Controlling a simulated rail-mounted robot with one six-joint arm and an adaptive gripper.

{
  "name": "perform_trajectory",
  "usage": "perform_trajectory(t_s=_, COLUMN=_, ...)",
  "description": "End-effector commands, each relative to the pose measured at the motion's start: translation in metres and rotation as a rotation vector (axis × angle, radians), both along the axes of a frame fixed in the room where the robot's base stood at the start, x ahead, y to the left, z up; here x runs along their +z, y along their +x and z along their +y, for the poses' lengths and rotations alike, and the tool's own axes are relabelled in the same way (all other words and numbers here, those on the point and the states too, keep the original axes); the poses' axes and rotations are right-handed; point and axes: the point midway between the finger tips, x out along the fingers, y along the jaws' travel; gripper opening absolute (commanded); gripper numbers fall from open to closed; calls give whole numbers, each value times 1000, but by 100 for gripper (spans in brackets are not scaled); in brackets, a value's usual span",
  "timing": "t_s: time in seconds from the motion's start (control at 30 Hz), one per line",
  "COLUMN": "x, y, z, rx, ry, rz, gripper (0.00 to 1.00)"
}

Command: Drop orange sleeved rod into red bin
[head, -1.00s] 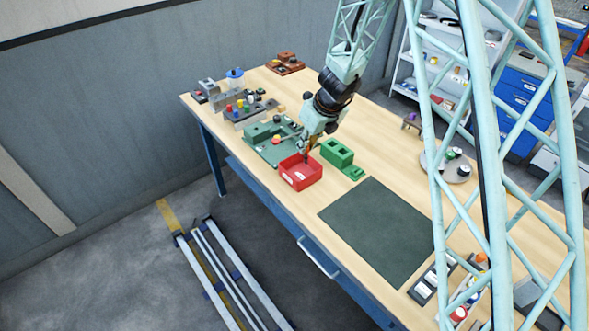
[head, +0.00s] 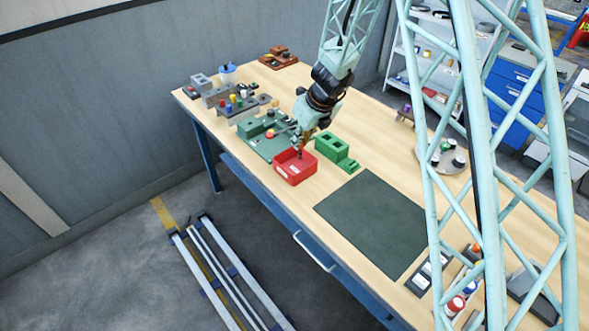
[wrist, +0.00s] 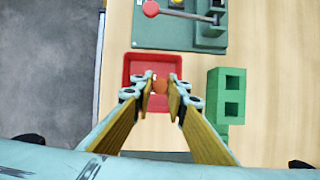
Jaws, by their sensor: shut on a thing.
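The red bin (head: 295,180) sits near the table's left front edge, and it fills the middle of the wrist view (wrist: 133,68). My gripper (head: 300,152) points down over the bin. In the wrist view, my gripper (wrist: 160,82) is shut on the orange sleeved rod (wrist: 160,86), with its fingertips on either side of it. The rod shows as a small orange patch against the bin's floor; most of its length is hidden. I cannot tell how high it is above the floor.
A green block (head: 334,147) stands close to the bin's right, also seen in the wrist view (wrist: 228,90). A dark green fixture plate (head: 262,147) with a lever lies behind the bin. A dark mat (head: 375,220) lies flat to the right.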

Motion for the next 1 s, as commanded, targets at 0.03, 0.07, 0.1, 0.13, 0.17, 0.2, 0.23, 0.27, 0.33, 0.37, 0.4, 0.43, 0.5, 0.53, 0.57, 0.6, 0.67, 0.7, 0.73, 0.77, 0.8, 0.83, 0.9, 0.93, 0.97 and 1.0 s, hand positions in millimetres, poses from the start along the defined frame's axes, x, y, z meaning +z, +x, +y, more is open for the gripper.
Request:
perform_trajectory(t_s=0.03, x=-5, y=0, z=0, rx=0, ry=0, rz=0, gripper=2)
perform_trajectory(t_s=0.07, x=-6, y=0, z=0, rx=0, ry=0, rz=0, gripper=2)
perform_trajectory(t_s=0.1, x=-9, y=0, z=0, rx=0, ry=0, rz=0, gripper=2)
perform_trajectory(t_s=0.13, x=-10, y=0, z=0, rx=0, ry=0, rz=0, gripper=2)
perform_trajectory(t_s=0.17, x=-12, y=0, z=0, rx=0, ry=0, rz=0, gripper=2)
perform_trajectory(t_s=0.2, x=-14, y=0, z=0, rx=0, ry=0, rz=0, gripper=2)
perform_trajectory(t_s=0.23, x=-16, y=0, z=0, rx=0, ry=0, rz=0, gripper=2)
perform_trajectory(t_s=0.27, x=-17, y=0, z=0, rx=0, ry=0, rz=0, gripper=2)
perform_trajectory(t_s=0.33, x=-21, y=0, z=0, rx=0, ry=0, rz=0, gripper=2)
perform_trajectory(t_s=0.37, x=-22, y=0, z=0, rx=0, ry=0, rz=0, gripper=2)
perform_trajectory(t_s=0.4, x=-24, y=0, z=0, rx=0, ry=0, rz=0, gripper=2)
perform_trajectory(t_s=0.43, x=-26, y=0, z=0, rx=0, ry=0, rz=0, gripper=2)
perform_trajectory(t_s=0.5, x=-30, y=0, z=0, rx=0, ry=0, rz=0, gripper=2)
perform_trajectory(t_s=0.53, x=-31, y=0, z=0, rx=0, ry=0, rz=0, gripper=2)
perform_trajectory(t_s=0.57, x=-33, y=0, z=0, rx=0, ry=0, rz=0, gripper=2)
perform_trajectory(t_s=0.6, x=-35, y=0, z=0, rx=0, ry=0, rz=0, gripper=2)
perform_trajectory(t_s=0.67, x=-37, y=0, z=0, rx=0, ry=0, rz=0, gripper=2)
perform_trajectory(t_s=0.7, x=-39, y=0, z=0, rx=0, ry=0, rz=0, gripper=2)
perform_trajectory(t_s=0.73, x=-40, y=0, z=0, rx=0, ry=0, rz=0, gripper=2)
perform_trajectory(t_s=0.77, x=-41, y=0, z=0, rx=0, ry=0, rz=0, gripper=2)
perform_trajectory(t_s=0.8, x=-43, y=0, z=0, rx=0, ry=0, rz=0, gripper=2)
perform_trajectory(t_s=0.83, x=-43, y=0, z=0, rx=0, ry=0, rz=0, gripper=2)
perform_trajectory(t_s=0.9, x=-45, y=0, z=0, rx=0, ry=0, rz=0, gripper=2)
perform_trajectory(t_s=0.93, x=-46, y=0, z=0, rx=0, ry=0, rz=0, gripper=2)
perform_trajectory(t_s=0.97, x=-46, y=0, z=0, rx=0, ry=0, rz=0, gripper=2)
perform_trajectory(t_s=1.0, x=-46, y=0, z=0, rx=0, ry=0, rz=0, gripper=2)
